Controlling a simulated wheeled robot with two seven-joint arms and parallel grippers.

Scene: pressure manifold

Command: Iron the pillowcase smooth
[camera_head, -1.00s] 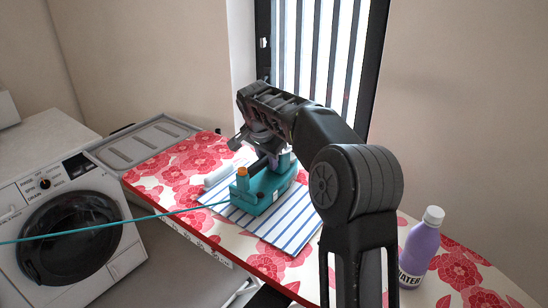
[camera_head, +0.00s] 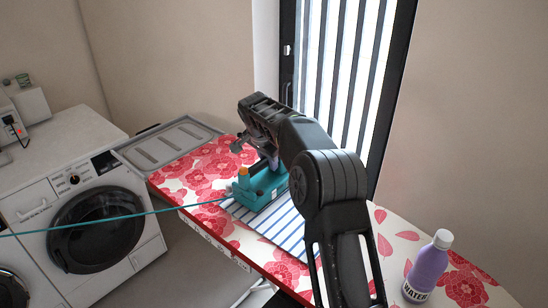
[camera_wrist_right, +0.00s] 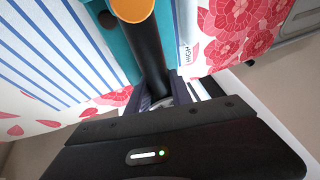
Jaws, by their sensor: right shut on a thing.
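The teal iron (camera_head: 266,194) with its orange knob lies on the striped pillowcase (camera_head: 277,228), near the pillowcase's left end. The blue-and-white pillowcase is spread on the ironing board (camera_head: 262,262), partly hidden by the iron and my arm. My right gripper (camera_head: 264,162) is shut on the iron's black handle. In the right wrist view the handle (camera_wrist_right: 150,58) runs down between the fingers of the gripper (camera_wrist_right: 155,100), and the stripes of the pillowcase (camera_wrist_right: 50,45) look flat. My left gripper is not in view.
The iron's teal cord (camera_head: 110,224) stretches off to the left. A purple water bottle (camera_head: 428,268) stands on the board's right part. A grey metal tray (camera_head: 165,146) is at the board's far left end. A washing machine (camera_head: 95,235) stands at left, with a window (camera_head: 345,70) behind.

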